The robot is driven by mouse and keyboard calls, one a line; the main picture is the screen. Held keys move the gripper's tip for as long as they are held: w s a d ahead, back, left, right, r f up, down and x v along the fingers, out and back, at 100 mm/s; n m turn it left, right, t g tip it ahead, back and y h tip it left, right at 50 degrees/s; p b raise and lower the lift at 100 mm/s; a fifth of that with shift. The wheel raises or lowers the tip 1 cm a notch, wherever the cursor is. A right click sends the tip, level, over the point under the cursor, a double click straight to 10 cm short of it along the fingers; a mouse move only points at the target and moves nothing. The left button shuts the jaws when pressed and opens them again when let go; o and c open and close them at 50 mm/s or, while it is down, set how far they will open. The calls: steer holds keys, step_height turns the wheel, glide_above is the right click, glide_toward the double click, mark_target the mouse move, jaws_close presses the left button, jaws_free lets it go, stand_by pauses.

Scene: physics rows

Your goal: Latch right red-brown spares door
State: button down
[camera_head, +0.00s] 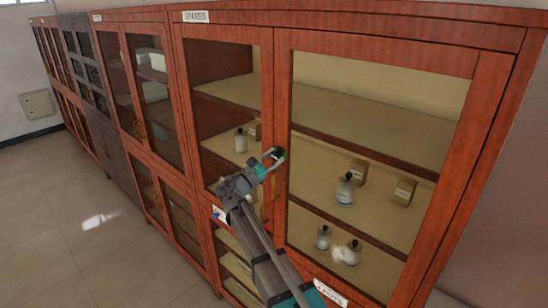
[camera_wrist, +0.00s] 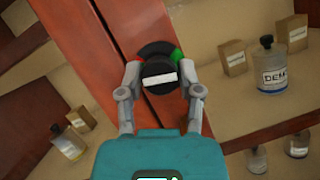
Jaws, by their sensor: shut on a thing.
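The right red-brown door (camera_head: 283,100) has a glass pane and stands level with the left door (camera_head: 187,14) of the same cabinet, looking closed. A round black knob (camera_wrist: 157,75) with a white bar sits at the seam between the doors, on a dark round plate. A green mark (camera_wrist: 177,55) shows at the plate's upper right. My gripper (camera_wrist: 160,84) is shut on the knob, one grey finger on each side. In the head view my gripper (camera_head: 268,160) reaches the seam at mid-height and partly hides the knob.
Behind the glass, shelves carry a labelled bottle (camera_wrist: 271,66), small boxes (camera_head: 404,191) and other bottles. More cabinets run along the wall to the left. The tiled floor (camera_head: 60,210) in front of them is clear.

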steer(key=m+g+p, duration=0.1)
steer(key=m, duration=0.1)
steer(key=m+g, duration=0.1)
steer(key=m, duration=0.2)
steer(key=m+g+p, duration=0.1)
steer(key=m, duration=0.2)
steer(key=shift+w+a+r+g+h+p, duration=0.1)
steer(key=shift+r+g+h+p, duration=0.2)
steer(key=shift+h, duration=0.1)
steer(key=m+g+p, duration=0.1)
steer(key=m, duration=0.2)
steer(key=shift+f+m+g+y+p, duration=0.15)
steer(key=shift+m+g+p, duration=0.15)
steer(key=shift+m, duration=0.3)
steer(key=shift+m+g+y+p, duration=0.2)
steer(key=shift+m+p, duration=0.15)
steer(key=shift+m, duration=0.25)
steer(key=shift+c, duration=1.3)
jaws_free()
steer(key=shift+f, duration=0.1)
steer(key=shift+b, duration=0.3)
